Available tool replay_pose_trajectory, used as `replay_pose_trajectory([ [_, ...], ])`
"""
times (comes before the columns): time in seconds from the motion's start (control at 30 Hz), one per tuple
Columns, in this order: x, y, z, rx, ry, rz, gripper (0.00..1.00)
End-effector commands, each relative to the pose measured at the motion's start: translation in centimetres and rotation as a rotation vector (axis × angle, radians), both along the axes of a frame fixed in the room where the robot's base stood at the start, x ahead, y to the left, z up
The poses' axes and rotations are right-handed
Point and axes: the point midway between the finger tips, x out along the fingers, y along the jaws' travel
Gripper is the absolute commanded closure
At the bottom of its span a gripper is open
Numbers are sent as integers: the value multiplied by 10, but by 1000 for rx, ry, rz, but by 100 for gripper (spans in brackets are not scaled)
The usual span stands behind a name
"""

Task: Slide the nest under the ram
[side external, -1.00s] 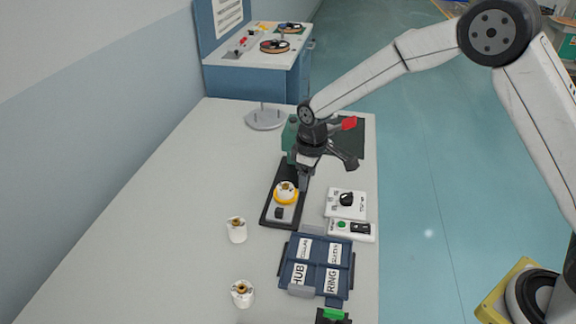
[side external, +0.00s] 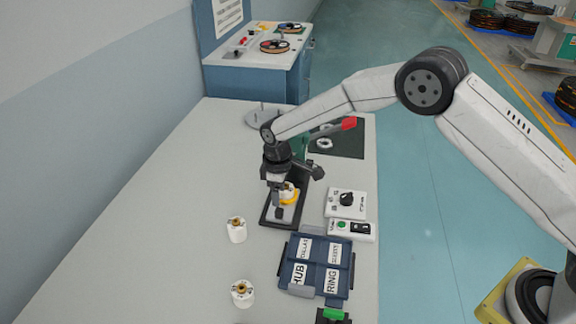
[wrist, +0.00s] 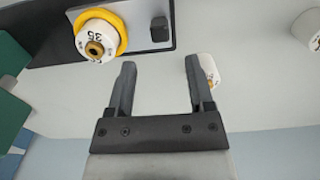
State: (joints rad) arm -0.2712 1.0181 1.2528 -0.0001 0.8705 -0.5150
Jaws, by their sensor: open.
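The nest is a grey sliding plate (side external: 287,213) on a dark base (side external: 267,215). It carries a yellow ring (side external: 288,196) and a white hub, also seen in the wrist view (wrist: 97,38). A black knob (wrist: 159,29) stands on the plate's near end. The green press with its red-tipped lever (side external: 348,124) stands behind, mostly hidden by my arm; the ram itself is not clearly visible. My gripper (wrist: 157,64) is open and empty. In the side view it is at the left edge of the nest, partly covering it; in the wrist view the knob lies beyond the gap between the fingertips.
Two white hubs (side external: 236,230) stand on the table at left. A blue labelled tray (side external: 318,264) lies in front, with a switch box (side external: 351,230) and a dial box (side external: 346,203) at right. White rings lie on a dark mat (side external: 350,145).

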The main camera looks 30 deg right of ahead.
Motion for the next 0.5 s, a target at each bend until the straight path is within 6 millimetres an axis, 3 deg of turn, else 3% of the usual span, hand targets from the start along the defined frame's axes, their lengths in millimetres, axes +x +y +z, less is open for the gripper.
replay_pose_trajectory([
  [0.5,0,0,-57,-1,1,-1,32],
])
